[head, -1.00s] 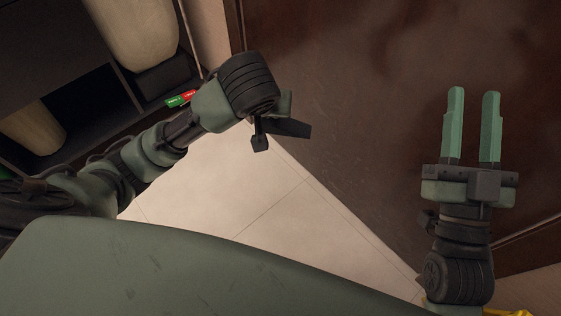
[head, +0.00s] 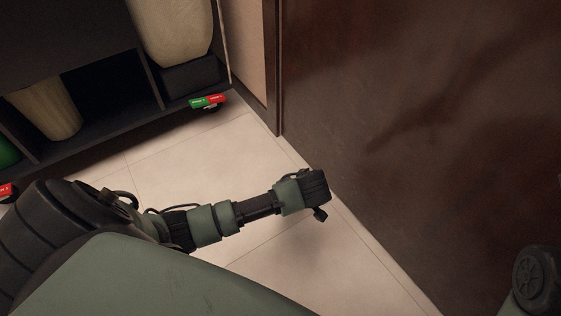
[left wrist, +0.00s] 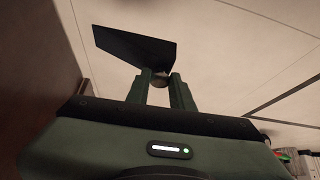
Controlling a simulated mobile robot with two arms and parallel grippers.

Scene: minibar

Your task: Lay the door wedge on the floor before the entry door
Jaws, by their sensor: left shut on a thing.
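The door wedge (left wrist: 135,46) is a dark, flat, pointed piece. In the left wrist view it sticks out between the two green fingers of my left gripper (left wrist: 159,82), which is shut on it. Pale floor tiles lie behind it; I cannot tell how far the wedge is above them. In the head view my left forearm reaches low over the floor to near the foot of the dark brown entry door (head: 430,130); the wedge and fingers are hidden there. My right gripper is out of view; only part of that arm shows at the lower right edge.
A dark shelf unit (head: 150,75) with beige vases (head: 172,28) stands at the left. A red and green object (head: 208,101) is at its lower edge. The pale tiled floor (head: 290,265) along the door is clear.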

